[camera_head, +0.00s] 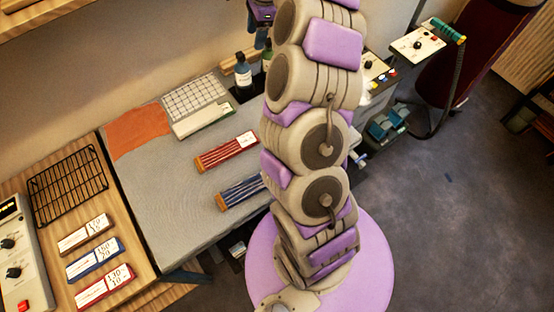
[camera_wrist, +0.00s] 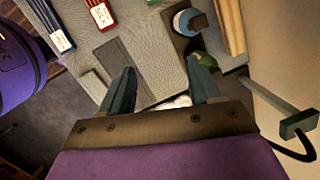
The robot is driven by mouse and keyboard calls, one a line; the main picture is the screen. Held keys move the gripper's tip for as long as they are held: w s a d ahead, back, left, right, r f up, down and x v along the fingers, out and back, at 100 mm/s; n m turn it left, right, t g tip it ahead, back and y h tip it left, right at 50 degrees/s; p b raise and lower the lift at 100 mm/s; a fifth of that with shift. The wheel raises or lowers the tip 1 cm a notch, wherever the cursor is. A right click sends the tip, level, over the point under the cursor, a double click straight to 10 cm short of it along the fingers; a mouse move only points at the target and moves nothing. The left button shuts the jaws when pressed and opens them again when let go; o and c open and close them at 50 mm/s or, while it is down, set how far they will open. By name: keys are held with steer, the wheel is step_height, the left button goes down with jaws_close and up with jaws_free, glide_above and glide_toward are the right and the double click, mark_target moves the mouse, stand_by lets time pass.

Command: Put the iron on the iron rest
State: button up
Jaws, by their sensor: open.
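My gripper (camera_wrist: 165,68) is open in the wrist view, with its two dark blue-grey fingers spread apart and nothing held between them. A pale grey surface shows beyond the fingers, and a small white shape lies low between them. In the head view my gripper is only partly seen at the top, above the back of the table near the bottles. I cannot make out an iron for certain in either view; my arm hides part of the table. A black wire rack (camera_head: 68,185) lies on the wooden top at the left in the head view and may be the iron rest.
A grey mat (camera_head: 170,190) bears an orange cloth (camera_head: 138,132), a white grid (camera_head: 193,95) and red and blue bundles. Bottles (camera_head: 243,72) stand at the back. Labelled blocks (camera_head: 95,262) lie at the left. A teal handle with a hose (camera_head: 447,32) is at the right.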

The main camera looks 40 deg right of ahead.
steer(key=s+a+r+n+g, duration=0.1)
steer(key=s+a+r+n, duration=0.3)
steer(key=s+a+n, duration=0.35)
steer(key=s+a+r+n, duration=0.35)
steer(key=s+a, duration=0.45)
steer(key=a, duration=0.3)
steer(key=s+a+f+n+g+h, duration=0.1)
steer(key=s+n, duration=0.4)
steer(key=s, duration=0.7)
steer(key=s+a+f+n+g+h, duration=0.1)
steer(key=s+f+n, duration=0.3)
steer(key=s, duration=0.8)
steer(key=shift+s+a+n, duration=0.35)
steer(key=shift+a+n, duration=0.15)
steer(key=shift+a, duration=0.05)
steer(key=f+b, duration=0.2)
steer(key=s+f+b, duration=0.1)
steer(key=f+b, duration=0.1)
steer(key=b, duration=0.1)
steer(key=shift+f, duration=0.35)
